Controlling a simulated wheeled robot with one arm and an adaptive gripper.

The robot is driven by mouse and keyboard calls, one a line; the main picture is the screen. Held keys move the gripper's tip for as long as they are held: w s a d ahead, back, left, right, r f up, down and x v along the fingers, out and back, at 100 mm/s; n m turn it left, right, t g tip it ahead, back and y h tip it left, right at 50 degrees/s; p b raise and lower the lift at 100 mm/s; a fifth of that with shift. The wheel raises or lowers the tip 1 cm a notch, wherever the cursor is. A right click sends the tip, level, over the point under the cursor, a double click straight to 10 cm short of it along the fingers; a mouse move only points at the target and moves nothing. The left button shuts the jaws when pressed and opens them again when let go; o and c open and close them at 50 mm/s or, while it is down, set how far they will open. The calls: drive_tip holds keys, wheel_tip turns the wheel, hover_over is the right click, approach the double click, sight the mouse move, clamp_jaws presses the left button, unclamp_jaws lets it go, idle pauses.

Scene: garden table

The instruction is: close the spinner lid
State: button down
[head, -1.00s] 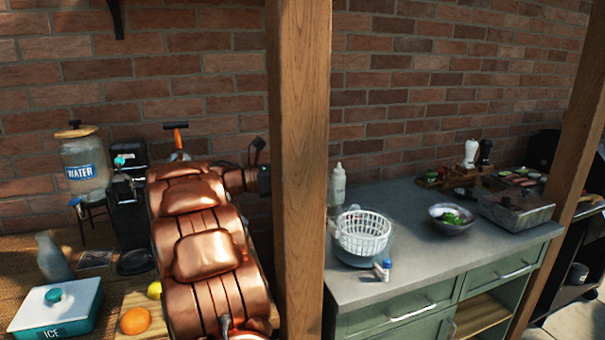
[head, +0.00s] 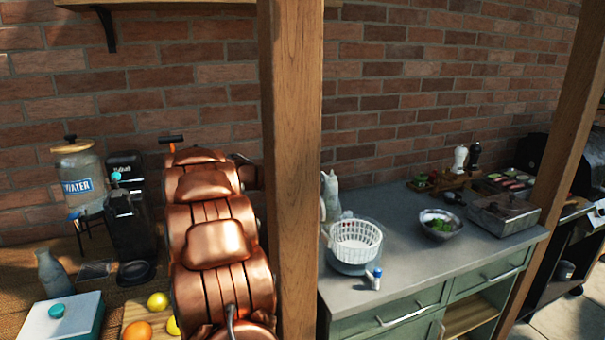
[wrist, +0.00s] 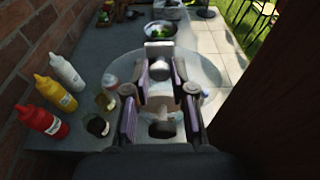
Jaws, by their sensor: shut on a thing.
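The salad spinner shows in the head view as a clear bowl (head: 352,265) with a white slotted basket (head: 356,238) in it, open at the top, on the grey counter. In the wrist view my gripper (wrist: 160,78) is shut on the spinner lid (wrist: 207,68), a pale, see-through round disc with a knob between the fingers. The lid hides much of what lies beyond it. In the head view my gripper and the lid are hidden behind the wooden post and my copper-coloured arm.
A wooden post (head: 291,170) stands between my arm and the spinner. A small blue-and-white bottle (head: 373,279) stands before the spinner. A salad bowl (head: 440,224) is to its right. Red (wrist: 42,121), yellow (wrist: 54,93) and white (wrist: 67,72) squeeze bottles stand along the wall.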

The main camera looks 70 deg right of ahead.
drive_tip(key=shift+s+d+r+p, duration=0.1)
drive_tip(key=shift+s+d+p, duration=0.25)
drive_tip(key=shift+s+p, duration=0.05)
drive_tip(key=c, duration=1.3)
unclamp_jaws()
drive_tip(key=shift+o, duration=0.2)
drive_tip(key=shift+w, duration=0.15)
drive_tip(key=v, duration=1.2)
drive_tip(key=shift+r, duration=0.3)
